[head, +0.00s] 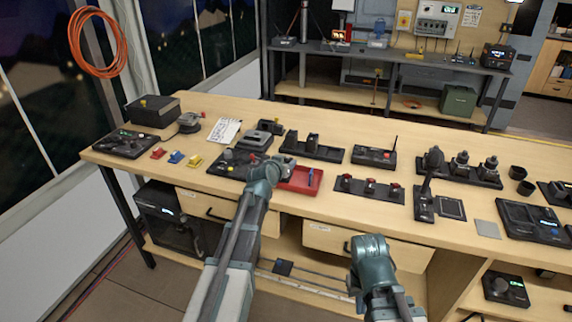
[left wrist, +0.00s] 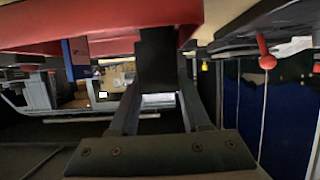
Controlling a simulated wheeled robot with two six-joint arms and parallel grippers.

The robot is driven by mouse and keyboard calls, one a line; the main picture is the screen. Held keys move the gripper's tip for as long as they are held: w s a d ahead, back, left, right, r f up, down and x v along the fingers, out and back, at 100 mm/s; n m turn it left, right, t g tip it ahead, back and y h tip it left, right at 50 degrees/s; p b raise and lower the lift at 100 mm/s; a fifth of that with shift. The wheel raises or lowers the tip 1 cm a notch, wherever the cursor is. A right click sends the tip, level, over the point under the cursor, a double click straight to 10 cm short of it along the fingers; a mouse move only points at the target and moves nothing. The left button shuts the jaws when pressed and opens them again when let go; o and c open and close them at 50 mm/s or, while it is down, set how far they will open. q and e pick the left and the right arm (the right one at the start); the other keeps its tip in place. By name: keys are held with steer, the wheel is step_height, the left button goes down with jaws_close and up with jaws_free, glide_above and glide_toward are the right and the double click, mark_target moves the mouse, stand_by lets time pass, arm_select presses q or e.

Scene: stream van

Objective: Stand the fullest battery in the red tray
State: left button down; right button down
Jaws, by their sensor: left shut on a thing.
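In the left wrist view my left gripper (left wrist: 158,95) is shut on a dark block (left wrist: 158,52), probably a battery, close to the red tray (left wrist: 90,18). The blue piece (left wrist: 77,56) shows there too. The head view hides the held block. Dark upright blocks (head: 313,141) stand in a black holder behind the tray. My right gripper (head: 370,246) is in front of the bench; its fingers are hidden.
A black panel (head: 228,162) lies left of the tray, with small red, blue and yellow pieces (head: 176,157) further left. Bare wood lies before the tray.

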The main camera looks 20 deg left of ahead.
arm_select(q)
steer(key=shift+f, duration=0.25)
steer(key=shift+c, duration=1.8)
jaws_free()
steer(key=shift+r, duration=0.1)
steer(key=shift+r, duration=0.2)
steer(key=shift+s+r, duration=0.15)
steer(key=shift+s, duration=0.15)
steer(key=p+v, duration=0.4)
steer(key=v, duration=0.7)
steer(key=shift+s+p, duration=0.2)
steer(key=shift+p, duration=0.2)
